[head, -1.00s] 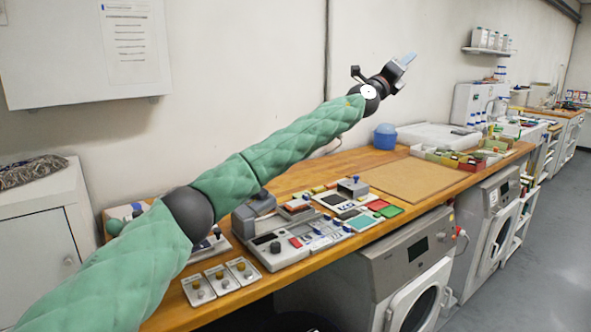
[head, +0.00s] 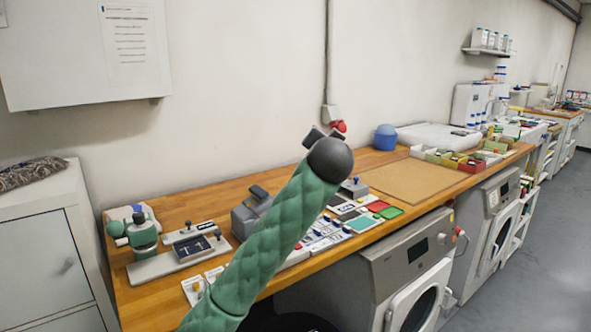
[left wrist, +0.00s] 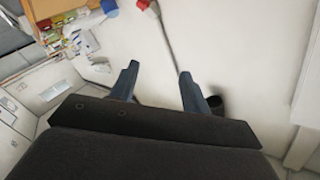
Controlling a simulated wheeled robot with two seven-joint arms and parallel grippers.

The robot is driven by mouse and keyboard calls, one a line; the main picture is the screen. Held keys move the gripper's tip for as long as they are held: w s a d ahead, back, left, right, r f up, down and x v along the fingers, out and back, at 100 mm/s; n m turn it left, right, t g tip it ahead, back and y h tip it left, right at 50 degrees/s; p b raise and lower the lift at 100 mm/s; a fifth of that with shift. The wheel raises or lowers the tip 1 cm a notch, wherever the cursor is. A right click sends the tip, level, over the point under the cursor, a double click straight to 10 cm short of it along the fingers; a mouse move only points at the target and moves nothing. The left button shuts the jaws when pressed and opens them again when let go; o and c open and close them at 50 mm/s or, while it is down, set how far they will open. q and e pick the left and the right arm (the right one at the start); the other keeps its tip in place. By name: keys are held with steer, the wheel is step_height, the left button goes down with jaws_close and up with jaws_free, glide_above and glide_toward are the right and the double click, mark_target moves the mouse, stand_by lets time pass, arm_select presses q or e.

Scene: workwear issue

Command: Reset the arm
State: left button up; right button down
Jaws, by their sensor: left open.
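My left arm (head: 275,235) in its green padded sleeve rises from the bottom of the head view, over the bench, to a dark round joint. Its gripper is hidden behind that joint in the head view. In the left wrist view my left gripper (left wrist: 157,75) shows two blue-grey fingers spread apart with nothing between them. They point toward the pale wall. My right gripper is in neither view.
The wooden bench (head: 165,290) holds a grey device (head: 250,212), a green-and-white instrument (head: 142,235), coloured pads (head: 388,210) and a blue container (head: 385,137). A red fitting (head: 338,126) with a cable is on the wall. A brown board (head: 405,180) lies bare.

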arm_select(q)
steer(key=s+a+f+n+g, duration=0.1)
steer(key=s+a+f+g, duration=0.2)
steer(key=s+a+f, duration=0.8)
steer(key=s+a+f+n+g+h+p, duration=0.1)
steer(key=s+a+f+n+g, duration=0.15)
steer(key=s+f, duration=0.95)
steer(key=s+a+f+n+g, duration=0.1)
steer(key=s+a+f+g, duration=0.35)
steer(key=f, duration=1.35)
steer(key=s+a+f+g, duration=0.1)
steer(key=s+f+g, duration=0.1)
steer(key=s+f, duration=0.7)
steer(key=s+a+f+g, duration=0.2)
steer(key=s+f, duration=0.8)
steer(key=s, duration=0.6)
steer(key=shift+a+n+g+p, duration=0.25)
steer(key=shift+n+g+p, duration=0.05)
steer(key=shift+n+g, duration=0.15)
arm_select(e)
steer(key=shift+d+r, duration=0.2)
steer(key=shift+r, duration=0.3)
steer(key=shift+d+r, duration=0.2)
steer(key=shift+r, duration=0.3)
arm_select(q)
steer(key=shift+s+f, duration=0.1)
steer(key=shift+f, duration=0.05)
